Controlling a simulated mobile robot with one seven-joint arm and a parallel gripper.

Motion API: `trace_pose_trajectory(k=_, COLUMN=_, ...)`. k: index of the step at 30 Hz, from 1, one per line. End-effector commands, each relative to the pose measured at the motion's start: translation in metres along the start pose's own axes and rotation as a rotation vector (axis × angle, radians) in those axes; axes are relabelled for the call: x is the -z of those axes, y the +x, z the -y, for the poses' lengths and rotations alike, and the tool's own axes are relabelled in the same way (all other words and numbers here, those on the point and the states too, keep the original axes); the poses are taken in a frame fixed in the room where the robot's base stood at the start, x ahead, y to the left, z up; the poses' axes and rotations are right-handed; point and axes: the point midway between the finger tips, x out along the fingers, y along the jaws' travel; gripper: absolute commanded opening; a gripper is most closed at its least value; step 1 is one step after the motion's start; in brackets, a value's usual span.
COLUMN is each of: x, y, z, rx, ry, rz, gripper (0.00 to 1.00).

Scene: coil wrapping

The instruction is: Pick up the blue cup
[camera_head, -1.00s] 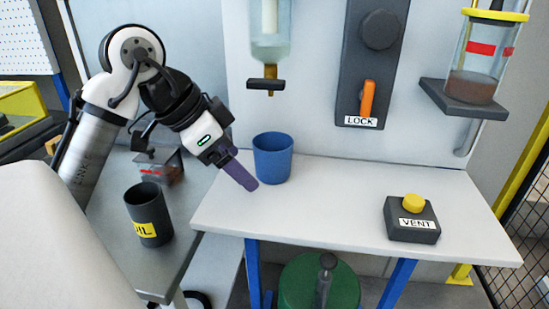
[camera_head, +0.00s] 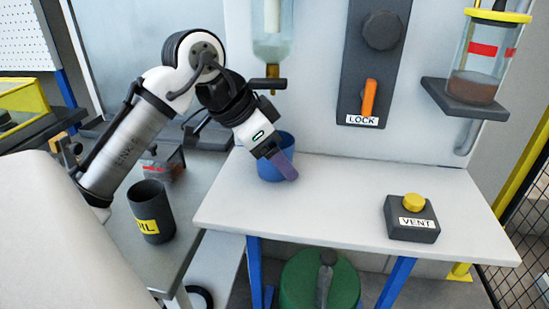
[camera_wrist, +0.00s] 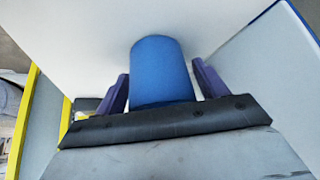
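The blue cup (camera_head: 268,172) stands upright on the white table, partly hidden behind my gripper in the head view. In the wrist view the blue cup (camera_wrist: 161,72) lies between the two purple fingers. My gripper (camera_head: 287,170) is at the cup, with one purple finger in front of it. In the wrist view my gripper (camera_wrist: 160,85) is open, with a finger on each side of the cup. A small gap shows on each side, so the fingers do not appear to press on it.
The white table (camera_head: 330,205) is clear to the right, up to the VENT box (camera_head: 412,222) with its yellow button. A dispenser (camera_head: 270,45) hangs above the cup. A LOCK panel with an orange handle (camera_head: 369,98) is on the wall. A dark OIL cup (camera_head: 150,212) stands at left.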

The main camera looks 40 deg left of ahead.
Motion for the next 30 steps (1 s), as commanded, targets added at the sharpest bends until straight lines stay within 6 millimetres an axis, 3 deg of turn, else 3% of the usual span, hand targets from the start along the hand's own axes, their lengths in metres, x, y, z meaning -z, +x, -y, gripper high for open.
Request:
trace_pose_trajectory(k=1, x=0.000, y=0.000, z=0.000, rx=0.000, ry=0.000, rz=0.000, gripper=0.65)
trace_pose_trajectory(k=9, x=0.000, y=0.000, z=0.000, rx=0.001, ry=0.000, rz=-0.001, gripper=0.31)
trace_pose_trajectory(k=30, x=0.013, y=0.005, z=0.005, rx=-0.002, ry=0.003, rz=-0.001, gripper=0.31)
